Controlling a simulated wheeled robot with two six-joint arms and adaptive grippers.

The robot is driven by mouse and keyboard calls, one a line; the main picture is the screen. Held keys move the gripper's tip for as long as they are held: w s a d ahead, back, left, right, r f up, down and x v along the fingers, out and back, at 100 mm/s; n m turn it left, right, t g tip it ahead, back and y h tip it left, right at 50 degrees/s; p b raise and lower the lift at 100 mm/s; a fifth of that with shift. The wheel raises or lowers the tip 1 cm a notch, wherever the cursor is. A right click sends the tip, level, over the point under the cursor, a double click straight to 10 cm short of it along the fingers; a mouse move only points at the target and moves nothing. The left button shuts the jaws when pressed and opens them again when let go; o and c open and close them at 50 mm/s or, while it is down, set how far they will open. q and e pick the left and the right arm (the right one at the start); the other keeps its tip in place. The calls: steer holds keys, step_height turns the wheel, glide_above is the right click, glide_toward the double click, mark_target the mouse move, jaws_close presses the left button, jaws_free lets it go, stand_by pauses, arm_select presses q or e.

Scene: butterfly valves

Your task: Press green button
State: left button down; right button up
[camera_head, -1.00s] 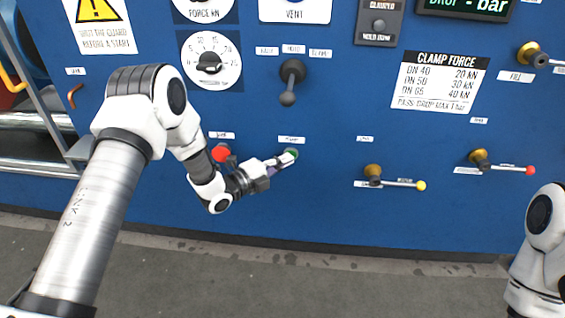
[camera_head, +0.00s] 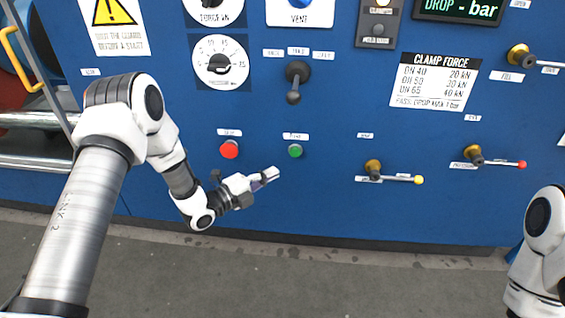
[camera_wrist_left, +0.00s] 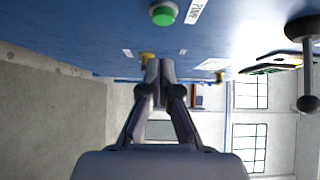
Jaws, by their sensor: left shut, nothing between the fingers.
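The green button (camera_head: 295,150) is a small round knob on the blue panel, just under a white label. It also shows at the top of the left wrist view (camera_wrist_left: 163,13). My left gripper (camera_head: 276,173) is below and a little left of the green button, apart from it, with its fingertips together and nothing between them. In the left wrist view the closed fingers (camera_wrist_left: 160,66) point forward, with the green button above them. My right arm shows at the right edge of the head view, but its gripper is out of sight.
A red button (camera_head: 229,149) sits left of the green one. A black lever (camera_head: 294,82) is above, and a yellow-tipped valve handle (camera_head: 395,177) sticks out to the right. Dial (camera_head: 220,63) and signs fill the upper panel. Grey floor lies below.

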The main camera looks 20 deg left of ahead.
arm_select(q)
steer(key=v, duration=0.4)
steer(key=shift+s+d+r+p, duration=0.1)
steer(key=shift+r+p, duration=0.05)
steer(key=shift+p, duration=0.2)
arm_select(e)
steer(key=shift+s+r, duration=0.1)
steer(key=shift+r, duration=0.65)
